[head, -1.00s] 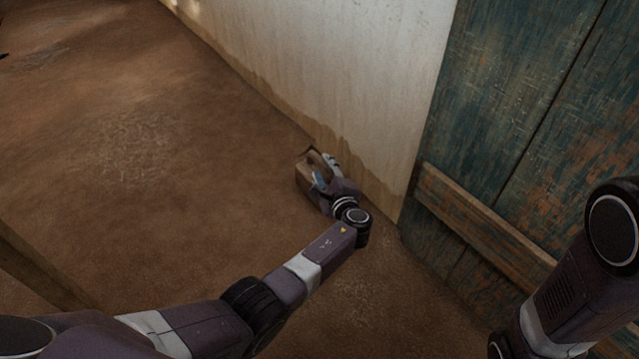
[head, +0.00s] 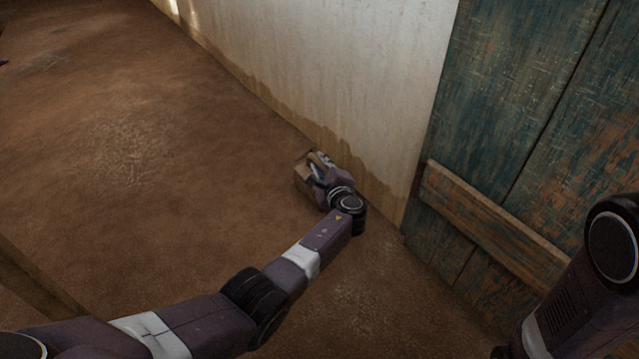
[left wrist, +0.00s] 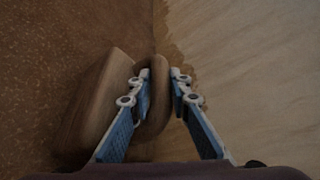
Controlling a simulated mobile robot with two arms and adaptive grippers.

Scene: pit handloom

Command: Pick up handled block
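The handled block (head: 302,174) is brown and wooden, and it sits on the floor close to the foot of the pale wall. My left gripper (head: 319,166) is at the block and hides part of it in the head view. In the left wrist view the block's body (left wrist: 97,105) is at left, with its upright looped handle (left wrist: 154,112) between the two blue-padded fingers of my left gripper (left wrist: 160,82). The fingers are apart; the left one is very near the handle, and a narrow gap shows by the right one. My right gripper is out of view.
The whitewashed wall (head: 335,75) rises just behind the block. A worn blue-green plank door (head: 525,110) with a wooden crossbar (head: 490,225) stands to the right. The earthen floor (head: 150,200) is clear to the left. A wooden beam (head: 35,280) shows at lower left.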

